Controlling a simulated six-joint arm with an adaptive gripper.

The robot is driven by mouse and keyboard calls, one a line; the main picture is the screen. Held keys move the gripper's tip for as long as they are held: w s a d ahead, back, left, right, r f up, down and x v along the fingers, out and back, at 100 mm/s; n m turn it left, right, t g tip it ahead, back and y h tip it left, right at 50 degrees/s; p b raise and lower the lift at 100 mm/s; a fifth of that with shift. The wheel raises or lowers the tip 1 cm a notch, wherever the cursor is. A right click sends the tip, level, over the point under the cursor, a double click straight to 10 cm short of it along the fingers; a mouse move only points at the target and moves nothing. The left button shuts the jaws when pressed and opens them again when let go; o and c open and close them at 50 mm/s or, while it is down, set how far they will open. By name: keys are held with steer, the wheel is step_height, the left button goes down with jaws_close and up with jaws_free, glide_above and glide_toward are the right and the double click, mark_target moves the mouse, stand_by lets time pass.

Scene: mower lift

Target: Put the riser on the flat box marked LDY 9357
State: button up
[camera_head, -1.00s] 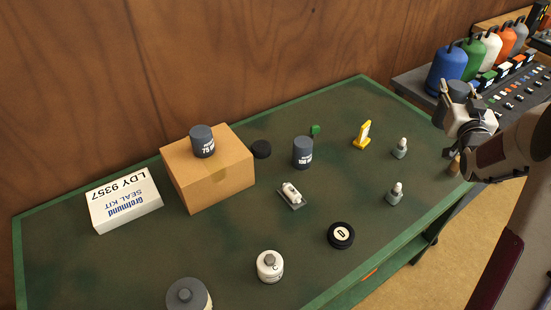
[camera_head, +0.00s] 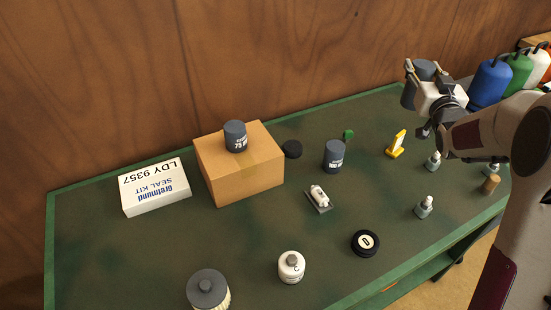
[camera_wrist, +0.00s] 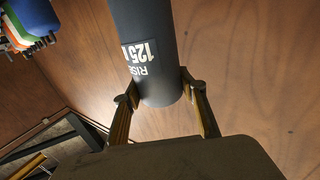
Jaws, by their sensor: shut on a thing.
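My gripper (camera_head: 422,88) is raised above the right end of the green table. It is shut on a dark grey riser, which shows in the wrist view (camera_wrist: 150,55) with a label reading "RISE" and "125". In the head view, part of this riser (camera_head: 425,69) shows between the fingers. The flat white box marked LDY 9357 (camera_head: 155,190) lies on the table at the left, with nothing on its top. Two other dark grey risers are in view: one (camera_head: 235,137) stands on the brown carton and one (camera_head: 334,156) stands on the table.
The brown carton (camera_head: 240,175) stands right beside the flat box. A yellow stand (camera_head: 396,144), small bottles (camera_head: 424,207), a white canister (camera_head: 292,267), a black disc marked D (camera_head: 365,243) and a ribbed grey-topped part (camera_head: 208,290) stand about the table. Table front left is clear.

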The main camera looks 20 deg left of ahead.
steer(key=s+a+n+g+y, duration=0.2)
steer(key=s+a+y, duration=0.15)
steer(key=a, duration=1.15)
steer(key=s+a+n+g+y, duration=0.25)
steer(key=s+a, duration=0.25)
steer(key=a, duration=1.1)
steer(key=s+a+n+g+y, duration=0.1)
steer(key=s+a+n+y, duration=0.2)
steer(key=a, duration=1.2)
steer(key=s+a+n+g+y, duration=0.3)
steer(key=s+a+g, duration=0.2)
steer(key=s+a, duration=1.6)
step_height(320, 180, down, 11)
steer(key=shift+a, duration=0.3)
step_height(320, 180, down, 6)
steer(key=shift+f, duration=0.15)
